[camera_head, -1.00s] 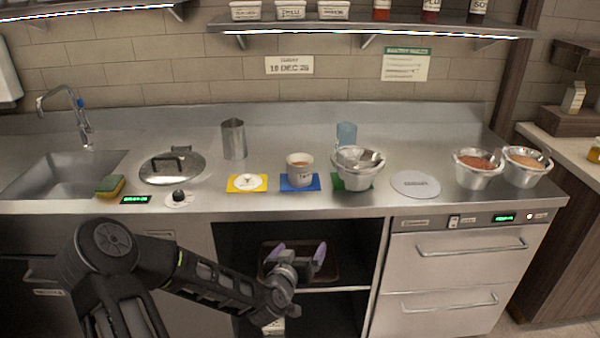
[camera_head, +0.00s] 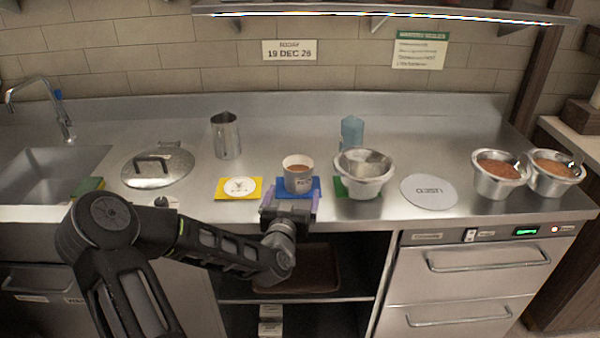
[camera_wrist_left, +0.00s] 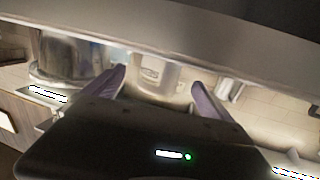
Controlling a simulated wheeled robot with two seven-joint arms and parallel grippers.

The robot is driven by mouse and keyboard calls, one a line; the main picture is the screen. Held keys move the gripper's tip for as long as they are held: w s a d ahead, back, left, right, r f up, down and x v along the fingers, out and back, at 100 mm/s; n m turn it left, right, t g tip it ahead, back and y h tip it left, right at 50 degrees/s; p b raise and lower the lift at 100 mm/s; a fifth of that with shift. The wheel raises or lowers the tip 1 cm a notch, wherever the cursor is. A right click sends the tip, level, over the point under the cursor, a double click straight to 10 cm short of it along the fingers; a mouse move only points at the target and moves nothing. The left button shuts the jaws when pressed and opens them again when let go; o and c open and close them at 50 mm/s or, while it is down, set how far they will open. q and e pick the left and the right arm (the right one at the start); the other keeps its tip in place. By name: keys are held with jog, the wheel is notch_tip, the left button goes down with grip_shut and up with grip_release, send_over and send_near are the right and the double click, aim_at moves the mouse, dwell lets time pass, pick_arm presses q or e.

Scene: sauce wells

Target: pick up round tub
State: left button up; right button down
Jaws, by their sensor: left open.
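The round tub (camera_head: 298,174) is a small white cup with reddish-brown contents. It stands upright on a blue card (camera_head: 312,190) on the steel counter. My left gripper (camera_head: 290,200) is open and empty just in front of the tub, near the counter's front edge. In the left wrist view the tub (camera_wrist_left: 152,75) shows beyond and between the two purple fingers of my left gripper (camera_wrist_left: 160,90), apart from them. My right gripper is not in view.
Metal bowls (camera_head: 362,178) stand right of the tub on a green card. A yellow card (camera_head: 224,188) with a white disc lies left. A steel jug (camera_head: 226,136) and blue container (camera_head: 351,132) stand behind. A grey disc (camera_head: 429,192) lies right.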

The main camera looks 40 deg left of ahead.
aim_at(296, 185)
pick_arm(q)
jog(key=shift+s+d, duration=0.1)
jog(key=shift+s, duration=0.05)
jog(key=shift+x, duration=1.4)
jog(key=p+x, duration=0.1)
jog(key=x, duration=0.4)
jog(key=shift+f, duration=0.2)
jog(key=shift+c, duration=0.2)
jog(key=c, duration=1.9)
jog(key=shift+r, duration=0.1)
jog(key=shift+c, duration=0.2)
